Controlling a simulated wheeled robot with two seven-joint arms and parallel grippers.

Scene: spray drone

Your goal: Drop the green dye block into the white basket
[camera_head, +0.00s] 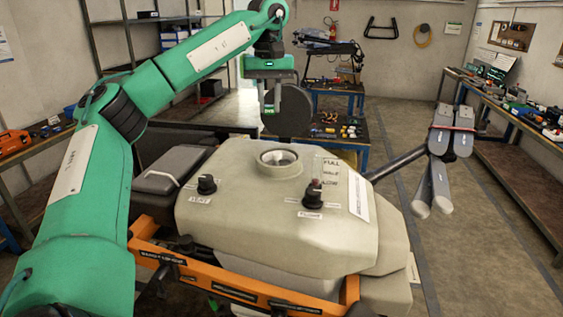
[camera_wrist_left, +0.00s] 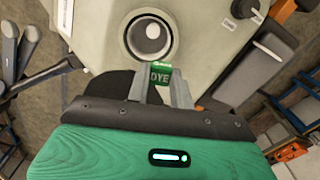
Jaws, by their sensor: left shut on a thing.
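The green dye block (camera_wrist_left: 160,74), lettered "DYE", is between the fingertips of my left gripper (camera_wrist_left: 161,88) in the left wrist view. In the head view, my left gripper (camera_head: 270,98) is shut on the block (camera_head: 269,110) and points down. It is above and behind the round filler opening of the beige tank (camera_head: 220,215). A white, rounded basket (camera_wrist_left: 152,30) shows inside that opening in the left wrist view. In the head view it is a pale shape (camera_head: 278,157) within the rim. The block is apart from the rim. My right gripper is out of view.
A dark round lid (camera_head: 294,112) stands behind the opening, close beside my left gripper. Dark knobs (camera_head: 207,185) rise from the tank top. An orange frame (camera_head: 235,285) runs along its front. A grey folded rotor arm (camera_head: 438,165) stands at the right. Workbenches line the walls.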

